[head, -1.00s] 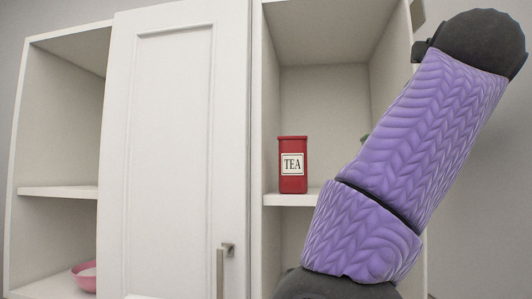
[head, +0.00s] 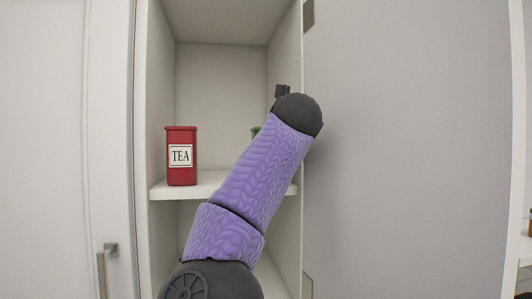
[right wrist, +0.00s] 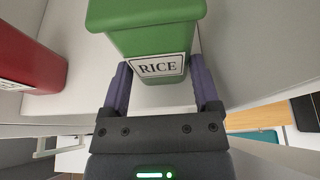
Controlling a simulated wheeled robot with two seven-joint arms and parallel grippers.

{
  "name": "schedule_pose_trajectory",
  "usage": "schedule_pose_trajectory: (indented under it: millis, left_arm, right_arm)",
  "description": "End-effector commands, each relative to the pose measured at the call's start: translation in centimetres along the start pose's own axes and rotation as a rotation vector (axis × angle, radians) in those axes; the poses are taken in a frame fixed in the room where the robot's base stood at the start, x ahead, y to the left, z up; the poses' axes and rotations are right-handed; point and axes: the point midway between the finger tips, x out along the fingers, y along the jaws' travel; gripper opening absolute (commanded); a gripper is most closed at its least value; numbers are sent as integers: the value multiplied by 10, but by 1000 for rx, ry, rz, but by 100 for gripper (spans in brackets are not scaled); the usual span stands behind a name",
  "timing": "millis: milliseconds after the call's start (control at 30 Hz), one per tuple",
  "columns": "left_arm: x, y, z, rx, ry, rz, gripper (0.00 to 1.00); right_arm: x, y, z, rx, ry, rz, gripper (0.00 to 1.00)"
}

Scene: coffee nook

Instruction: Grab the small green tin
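The green tin (right wrist: 150,40), labelled RICE, stands upright on the shelf and fills the upper middle of the right wrist view. In the head view only a sliver of the green tin (head: 255,131) shows; my right arm hides the rest. My right gripper (right wrist: 161,70) is open, with one finger on each side of the tin's lower part in the picture. I cannot tell whether either finger touches it. In the head view the right fingers are hidden behind my arm. My left gripper is in neither view.
A red TEA tin (head: 181,157) stands to the left on the same shelf (head: 207,184); it also shows in the right wrist view (right wrist: 28,62). The compartment's side walls flank both tins. A closed cabinet door with a handle (head: 108,252) is at the left.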

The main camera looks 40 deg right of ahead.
Motion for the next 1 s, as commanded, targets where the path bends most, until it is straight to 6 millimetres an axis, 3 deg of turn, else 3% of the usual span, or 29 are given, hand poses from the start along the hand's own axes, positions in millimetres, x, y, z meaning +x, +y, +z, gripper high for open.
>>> schedule_pose_trajectory:
  millis: [33,300,567,867,1000]
  left_arm:
    - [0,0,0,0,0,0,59]
    - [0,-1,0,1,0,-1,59]
    - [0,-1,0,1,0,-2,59]
    - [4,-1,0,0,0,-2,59]
    - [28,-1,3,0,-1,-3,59]
  right_arm:
    - [0,0,0,0,0,0,63]
    - [0,0,0,-1,-1,0,9]
    - [-1,0,2,-1,-1,0,9]
    - [-16,1,33,-2,-3,1,8]
    - [-41,13,15,-1,-5,1,8]
